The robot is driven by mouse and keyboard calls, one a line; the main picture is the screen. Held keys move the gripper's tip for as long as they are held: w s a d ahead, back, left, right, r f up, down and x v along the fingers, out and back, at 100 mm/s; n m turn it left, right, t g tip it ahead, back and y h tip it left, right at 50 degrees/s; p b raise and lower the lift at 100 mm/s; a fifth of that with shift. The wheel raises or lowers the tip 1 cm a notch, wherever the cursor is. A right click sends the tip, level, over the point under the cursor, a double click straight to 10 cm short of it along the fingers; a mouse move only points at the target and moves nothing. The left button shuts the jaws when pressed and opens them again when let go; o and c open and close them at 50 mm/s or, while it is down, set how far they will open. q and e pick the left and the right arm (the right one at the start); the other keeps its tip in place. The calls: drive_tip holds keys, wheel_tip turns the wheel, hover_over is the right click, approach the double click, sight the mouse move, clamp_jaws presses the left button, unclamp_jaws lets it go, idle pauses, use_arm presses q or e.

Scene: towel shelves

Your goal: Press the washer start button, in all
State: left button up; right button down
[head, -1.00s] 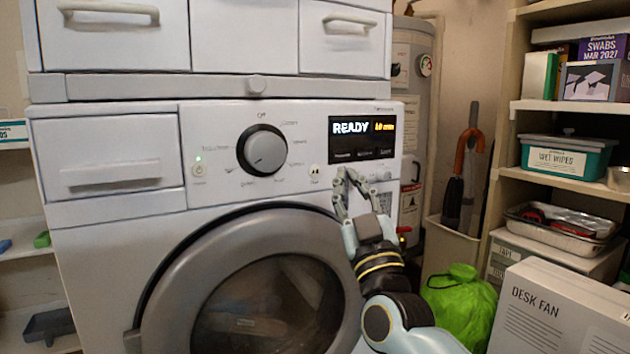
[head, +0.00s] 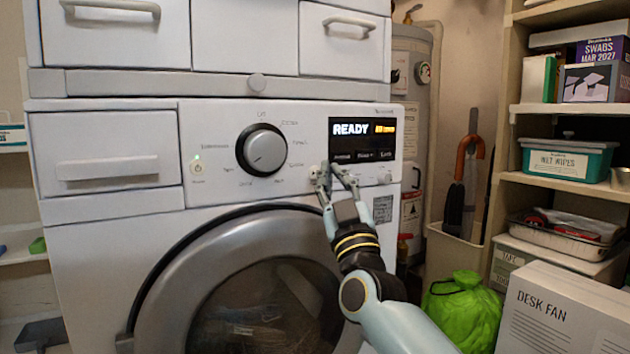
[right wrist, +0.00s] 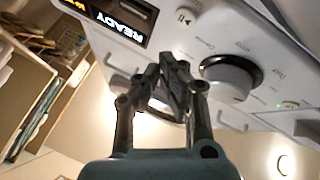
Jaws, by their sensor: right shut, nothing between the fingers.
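The white washer (head: 110,240) faces me with its round door shut. Its display (head: 350,129) reads READY. A button with a play-pause mark (right wrist: 184,16) shows at the top of the right wrist view. In the head view my fingertips largely cover that button. My right gripper (head: 331,168) is shut and empty, in front of the panel just under the display. The right wrist view also shows the gripper (right wrist: 173,62), its tips apart from the button in the picture. I cannot tell whether the tips touch the panel. My left gripper is not in view.
A dial (head: 262,150) and a lit power button (head: 197,167) lie left of the gripper. A drawer unit (head: 245,40) sits above the washer. At the right stand shelves (head: 560,107), a green bag (head: 462,310) and a desk fan box (head: 560,310).

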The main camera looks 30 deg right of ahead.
sight(315, 156)
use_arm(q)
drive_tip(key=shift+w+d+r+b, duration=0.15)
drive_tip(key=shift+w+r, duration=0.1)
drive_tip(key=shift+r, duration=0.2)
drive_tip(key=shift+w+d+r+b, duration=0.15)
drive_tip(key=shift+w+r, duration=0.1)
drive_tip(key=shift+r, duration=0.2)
use_arm(e)
drive_tip(key=shift+w, duration=1.8)
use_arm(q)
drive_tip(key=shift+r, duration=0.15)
use_arm(e)
drive_tip(key=shift+w+a, duration=0.1)
drive_tip(key=shift+w, duration=0.3)
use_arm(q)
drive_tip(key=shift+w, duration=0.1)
use_arm(e)
drive_tip(key=shift+w, duration=0.35)
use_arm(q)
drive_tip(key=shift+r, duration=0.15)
use_arm(e)
drive_tip(key=shift+s+r, duration=0.1)
drive_tip(key=shift+s+p, duration=0.4)
drive_tip(key=shift+p, duration=0.2)
drive_tip(key=shift+s, duration=0.2)
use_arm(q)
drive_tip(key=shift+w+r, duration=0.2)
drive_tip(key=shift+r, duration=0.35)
use_arm(e)
drive_tip(key=shift+s, duration=0.1)
